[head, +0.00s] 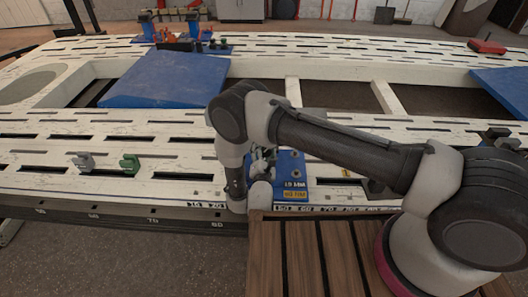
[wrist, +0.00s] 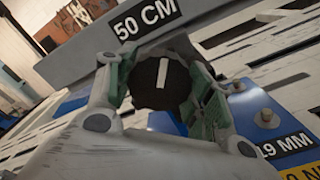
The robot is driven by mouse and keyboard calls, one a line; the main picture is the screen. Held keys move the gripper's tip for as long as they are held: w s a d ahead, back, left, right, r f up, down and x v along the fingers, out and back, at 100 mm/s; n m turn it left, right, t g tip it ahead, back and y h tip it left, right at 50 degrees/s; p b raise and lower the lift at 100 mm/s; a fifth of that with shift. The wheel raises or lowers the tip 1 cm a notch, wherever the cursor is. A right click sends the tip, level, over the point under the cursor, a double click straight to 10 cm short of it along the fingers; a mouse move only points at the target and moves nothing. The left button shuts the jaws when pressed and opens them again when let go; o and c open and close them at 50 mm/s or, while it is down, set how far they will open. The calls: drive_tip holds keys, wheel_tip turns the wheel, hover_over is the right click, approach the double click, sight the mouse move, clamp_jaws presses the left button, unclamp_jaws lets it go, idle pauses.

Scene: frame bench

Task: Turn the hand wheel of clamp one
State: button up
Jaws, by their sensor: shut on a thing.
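The hand wheel (wrist: 160,84) is a dark round knob with a white stripe, seen face on in the middle of the wrist view. My gripper (wrist: 158,92) has its green-padded fingers on the left and right of the wheel and is shut on it. The clamp's blue base plate (wrist: 255,112) shows behind the right finger, with a bolt and a size label. In the head view this blue plate (head: 292,166) sits at the bench's near edge. My gripper (head: 262,163) is at its left side there, and my arm largely hides the wheel.
A grey bar (wrist: 75,56) labelled 50 CM runs behind the wheel. The slotted white frame bench (head: 150,130) spreads all round. A grey and a green clamp piece (head: 129,163) stand on its near left. A large blue panel (head: 170,78) lies farther back. A slatted wooden top (head: 300,255) is in front.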

drive_tip(key=n, duration=0.6)
drive_tip(key=shift+f+n, duration=0.1)
drive_tip(key=shift+n, duration=0.2)
drive_tip(key=shift+s, duration=0.1)
idle(0.3)
drive_tip(key=o, duration=1)
drive_tip(key=shift+o, duration=0.2)
drive_tip(key=s, duration=0.7)
drive_tip(key=shift+s, duration=0.2)
drive_tip(key=shift+a, duration=0.15)
